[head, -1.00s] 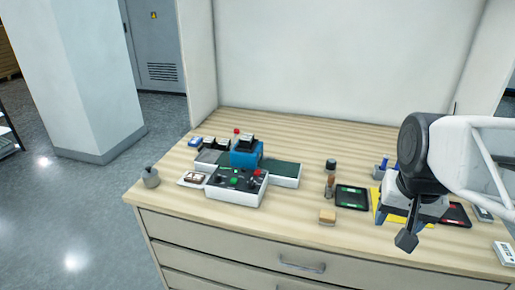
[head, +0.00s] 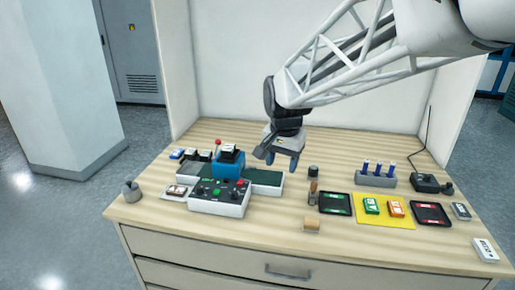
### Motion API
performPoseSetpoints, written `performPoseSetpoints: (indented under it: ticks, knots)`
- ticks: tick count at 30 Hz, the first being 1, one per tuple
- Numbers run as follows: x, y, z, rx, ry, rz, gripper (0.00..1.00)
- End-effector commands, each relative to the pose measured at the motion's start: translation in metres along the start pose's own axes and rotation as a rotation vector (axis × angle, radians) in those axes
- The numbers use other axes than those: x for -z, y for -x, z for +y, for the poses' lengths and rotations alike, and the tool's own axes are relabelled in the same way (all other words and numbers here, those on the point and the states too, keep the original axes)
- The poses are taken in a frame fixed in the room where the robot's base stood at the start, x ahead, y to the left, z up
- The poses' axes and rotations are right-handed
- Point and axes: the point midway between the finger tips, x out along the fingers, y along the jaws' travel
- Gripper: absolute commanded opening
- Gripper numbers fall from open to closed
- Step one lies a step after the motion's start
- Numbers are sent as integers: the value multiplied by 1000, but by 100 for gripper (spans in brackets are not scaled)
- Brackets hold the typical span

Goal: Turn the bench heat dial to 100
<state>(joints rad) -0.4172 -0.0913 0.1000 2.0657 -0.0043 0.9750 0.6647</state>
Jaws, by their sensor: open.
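The laminating unit stands at the left of the bench in the head view. Its white control box (head: 220,205) has a dark panel with several dials, a green button and a red button (head: 241,184). The panel is too small to tell which dial is the heat dial or where it points. A blue block (head: 228,168) stands behind the panel, with a green belt (head: 266,178) to its right. My gripper (head: 277,159) is open and empty. It hangs above the bench, behind and right of the control box, apart from it.
Right of the box are small bottles (head: 313,185), a tan block (head: 311,225), a green-marked tray (head: 335,204), a yellow mat (head: 384,219), a red-marked tray (head: 431,214) and a holder with blue sticks (head: 376,180). A grey weight (head: 131,191) is at the left edge. The front strip is mostly clear.

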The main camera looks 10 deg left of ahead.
Motion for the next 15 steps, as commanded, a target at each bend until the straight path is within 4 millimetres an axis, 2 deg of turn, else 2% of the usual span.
performPoseSetpoints:
  ticks: [1,8,15]
  knots:
    - [3,-5,-16,-3,-2,-7,54]
    - [12,-26,-84,-14,-41,-28,54]
    - [11,-54,-157,-30,-79,-47,54]
